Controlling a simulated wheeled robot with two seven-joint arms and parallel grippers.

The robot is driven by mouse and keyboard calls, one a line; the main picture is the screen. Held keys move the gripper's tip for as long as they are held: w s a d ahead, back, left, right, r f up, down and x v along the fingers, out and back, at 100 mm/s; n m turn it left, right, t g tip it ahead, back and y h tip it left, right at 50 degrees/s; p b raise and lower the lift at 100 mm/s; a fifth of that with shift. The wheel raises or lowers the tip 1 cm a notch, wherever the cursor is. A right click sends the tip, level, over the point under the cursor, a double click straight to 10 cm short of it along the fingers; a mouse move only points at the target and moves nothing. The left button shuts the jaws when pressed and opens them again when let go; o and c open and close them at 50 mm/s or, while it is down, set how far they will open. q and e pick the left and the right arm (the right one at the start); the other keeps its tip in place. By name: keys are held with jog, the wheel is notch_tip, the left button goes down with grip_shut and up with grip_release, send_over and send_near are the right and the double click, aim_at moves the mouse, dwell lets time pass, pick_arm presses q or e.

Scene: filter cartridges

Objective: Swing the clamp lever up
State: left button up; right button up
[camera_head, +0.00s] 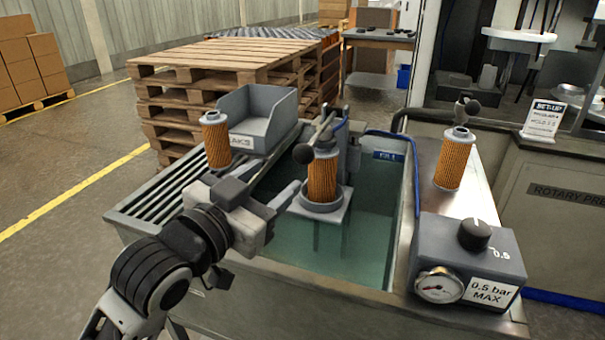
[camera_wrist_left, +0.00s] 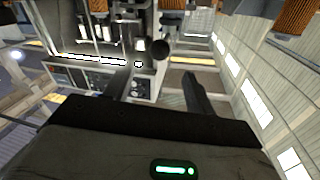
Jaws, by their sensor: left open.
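The clamp lever (camera_head: 322,131) is a thin rod with a black ball knob (camera_head: 303,153), above a holder in the water tank. The rod slants down toward the knob, beside the top of an orange pleated cartridge (camera_head: 322,178) standing in the holder. My left gripper (camera_head: 270,182) is open and empty, left of the cartridge and below the knob. In the left wrist view the fingers of my left gripper (camera_wrist_left: 157,78) are spread, with the dark knob (camera_wrist_left: 160,47) ahead between their lines and apart from them. My right gripper is not in view.
The tank (camera_head: 404,240) surrounds the holder. A cartridge (camera_head: 216,143) and a grey bin (camera_head: 258,130) are at the tank's left. Another cartridge (camera_head: 454,160) stands on the right ledge, behind a pressure gauge box (camera_head: 468,255). Stacked pallets (camera_head: 225,55) are behind.

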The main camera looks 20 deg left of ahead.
aim_at(298, 159)
pick_arm(q)
jog(key=b+x, duration=0.2)
jog(key=x, duration=0.7)
jog(key=shift+w+d+b, duration=0.2)
jog(key=shift+w+b, duration=0.15)
jog(key=shift+b, duration=0.05)
